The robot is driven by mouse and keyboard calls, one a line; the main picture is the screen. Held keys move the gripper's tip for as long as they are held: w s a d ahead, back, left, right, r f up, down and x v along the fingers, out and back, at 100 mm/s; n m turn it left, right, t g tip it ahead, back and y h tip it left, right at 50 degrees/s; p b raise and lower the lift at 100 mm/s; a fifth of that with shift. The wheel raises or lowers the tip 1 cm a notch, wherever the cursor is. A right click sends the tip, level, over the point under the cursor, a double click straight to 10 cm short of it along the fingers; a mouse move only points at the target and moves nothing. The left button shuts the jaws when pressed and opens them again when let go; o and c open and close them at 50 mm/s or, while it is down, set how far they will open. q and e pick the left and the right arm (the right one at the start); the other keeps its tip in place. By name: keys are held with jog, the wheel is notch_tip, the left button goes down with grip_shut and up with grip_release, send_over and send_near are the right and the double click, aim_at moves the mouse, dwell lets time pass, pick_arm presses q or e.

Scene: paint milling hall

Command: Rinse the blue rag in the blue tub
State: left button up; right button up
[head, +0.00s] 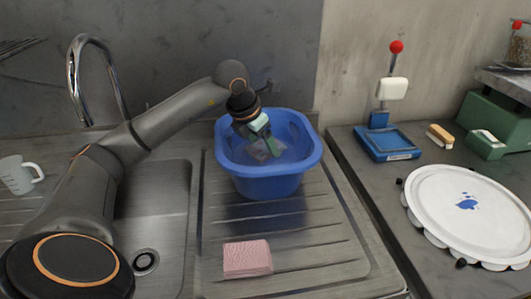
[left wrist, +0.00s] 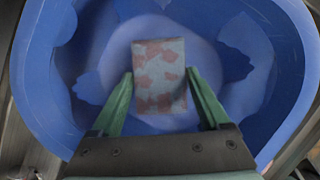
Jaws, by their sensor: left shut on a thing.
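The blue tub (head: 268,187) stands on the ribbed steel drainboard; its inside fills most of the left wrist view (left wrist: 45,95). My left gripper (head: 270,146) reaches down into the tub from above. In the left wrist view its green fingers (left wrist: 159,76) are shut on the blue rag (left wrist: 160,62), a pale blue-grey rectangle with pinkish-red blotches. The rag shows only partly in the head view, within the tub's rim. I cannot tell how deep it sits in the tub. My right gripper is in neither view.
A folded pink cloth (head: 247,258) lies on the drainboard in front of the tub. The sink basin with a tap (head: 78,62) and a white jug (head: 18,175) are left. On the right counter are a blue-based device (head: 386,143), a brush (head: 440,135) and a white round lid (head: 462,208).

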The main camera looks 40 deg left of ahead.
aim_at(264, 150)
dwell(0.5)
pick_arm(q)
jog(key=shift+r+p, duration=0.5)
jog(key=shift+r, duration=0.05)
jog(key=shift+r+p, duration=0.65)
jog(key=shift+r, duration=0.05)
jog(key=shift+r+p, duration=0.6)
jog(key=shift+r, duration=0.1)
jog(key=shift+r+p, duration=3.1)
jog(key=shift+r, duration=0.4)
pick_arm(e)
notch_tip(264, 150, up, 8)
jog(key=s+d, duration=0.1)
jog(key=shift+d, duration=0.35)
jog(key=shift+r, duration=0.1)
